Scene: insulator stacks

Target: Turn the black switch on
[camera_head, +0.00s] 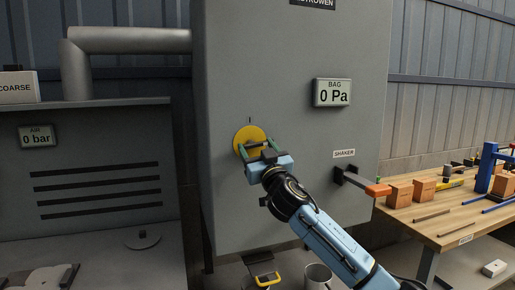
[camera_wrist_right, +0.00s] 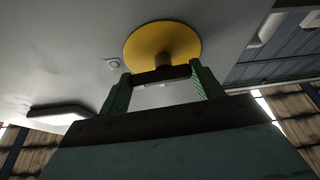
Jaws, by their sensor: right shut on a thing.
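The black switch (camera_wrist_right: 162,75) is a dark bar on a short stem in front of a round yellow plate (camera_head: 243,135). The plate is fixed to the front of a tall grey cabinet, and it also shows in the right wrist view (camera_wrist_right: 160,42). My right gripper (camera_head: 259,147) reaches up from the lower right to the plate. Its green fingers are shut on the switch bar, one at each end in the wrist view. In the head view the gripper largely hides the switch. My left gripper is not in view.
A display reading 0 Pa (camera_head: 333,93) and a SHAKER lever with an orange end (camera_head: 378,190) are to the right on the cabinet (camera_head: 290,60). A workbench (camera_head: 440,225) with orange-brown blocks stands farther right. A yellow handle (camera_head: 267,280) is below.

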